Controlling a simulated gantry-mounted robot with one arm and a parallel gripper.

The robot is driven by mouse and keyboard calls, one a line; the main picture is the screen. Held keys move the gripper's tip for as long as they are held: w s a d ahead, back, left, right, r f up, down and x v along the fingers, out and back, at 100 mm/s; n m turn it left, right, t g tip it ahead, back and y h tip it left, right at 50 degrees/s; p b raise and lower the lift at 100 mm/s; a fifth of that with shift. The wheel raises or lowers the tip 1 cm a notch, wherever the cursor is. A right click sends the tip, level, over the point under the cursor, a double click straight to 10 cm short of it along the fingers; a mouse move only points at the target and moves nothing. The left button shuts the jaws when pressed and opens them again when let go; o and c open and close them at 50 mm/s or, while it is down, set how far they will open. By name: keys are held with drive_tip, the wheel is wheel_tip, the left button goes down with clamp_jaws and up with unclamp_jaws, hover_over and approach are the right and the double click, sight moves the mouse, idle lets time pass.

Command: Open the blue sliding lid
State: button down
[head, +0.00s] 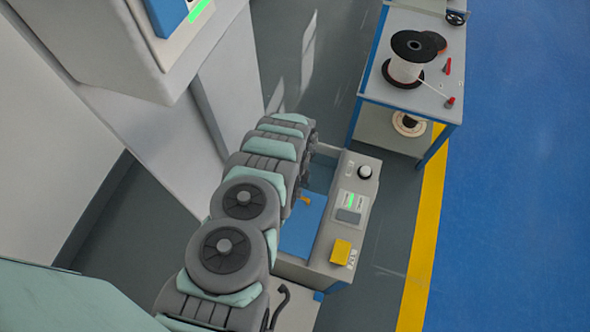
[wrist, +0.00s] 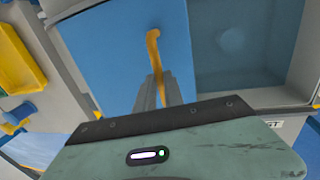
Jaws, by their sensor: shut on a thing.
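The blue sliding lid (head: 302,228) lies on top of the grey machine, partly behind my arm in the head view. In the wrist view the lid (wrist: 105,50) fills the upper left and middle. A yellow handle (wrist: 154,48) stands on the lid; a bit of it shows in the head view (head: 304,199). My gripper (wrist: 152,92) is shut on the yellow handle, its grey fingers at its lower part. Beside the lid, a darker blue opening (wrist: 238,45) shows at right in the wrist view, so the lid stands partly open.
The machine's panel (head: 350,205) with a knob, green display and yellow box (head: 341,252) runs along the right side of the lid. A table (head: 430,60) with spools stands farther back. Blue floor (head: 520,200) is clear at right.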

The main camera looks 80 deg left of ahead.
drive_tip(key=shift+s+d, duration=0.3)
drive_tip(key=shift+d, duration=0.2)
drive_tip(key=c, duration=1.5)
unclamp_jaws()
drive_tip(key=shift+o, duration=0.2)
drive_tip(key=shift+r, duration=0.1)
wheel_tip(320, 180, up, 10)
drive_tip(key=w+a+b, duration=0.1)
drive_tip(key=shift+a+r, duration=0.2)
drive_tip(key=shift+a, duration=0.2)
drive_tip(key=shift+w, duration=0.15)
